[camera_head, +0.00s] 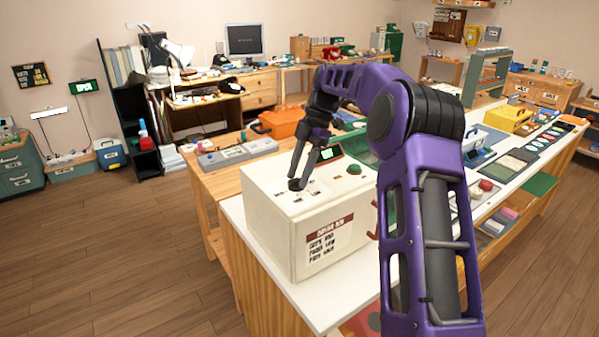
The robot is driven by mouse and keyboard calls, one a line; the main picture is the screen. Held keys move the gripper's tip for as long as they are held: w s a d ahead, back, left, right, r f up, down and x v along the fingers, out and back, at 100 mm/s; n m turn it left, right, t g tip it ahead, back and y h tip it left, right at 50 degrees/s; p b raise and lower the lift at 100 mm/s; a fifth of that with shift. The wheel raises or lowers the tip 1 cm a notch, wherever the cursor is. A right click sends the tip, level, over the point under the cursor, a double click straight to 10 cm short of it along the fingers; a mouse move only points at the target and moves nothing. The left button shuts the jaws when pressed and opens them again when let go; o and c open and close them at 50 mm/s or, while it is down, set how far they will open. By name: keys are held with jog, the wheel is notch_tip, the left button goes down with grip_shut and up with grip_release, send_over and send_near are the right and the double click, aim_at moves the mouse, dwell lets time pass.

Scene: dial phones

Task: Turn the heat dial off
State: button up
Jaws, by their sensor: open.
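A cream box (340,228) stands on the white counter and has a flat top with small dark markings. My gripper (298,180) points down over the left part of this top, with its fingers apart. A small dark round shape (296,185) sits at the fingertips; it may be the heat dial, but I cannot tell it clearly from the fingers. Whether the fingers touch it is not clear. A green knob (353,169) and a small green-lit display (331,153) are on the same top, to the right and behind. The dial's setting is not readable.
My purple arm covers the right side of the box and part of the counter (352,297). An orange toolbox (276,124) stands behind on a wooden table. A yellow case (507,118) is farther right. The wooden floor (110,240) at left is clear.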

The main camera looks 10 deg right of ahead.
jog(key=v, duration=0.7)
jog(key=shift+r, duration=0.2)
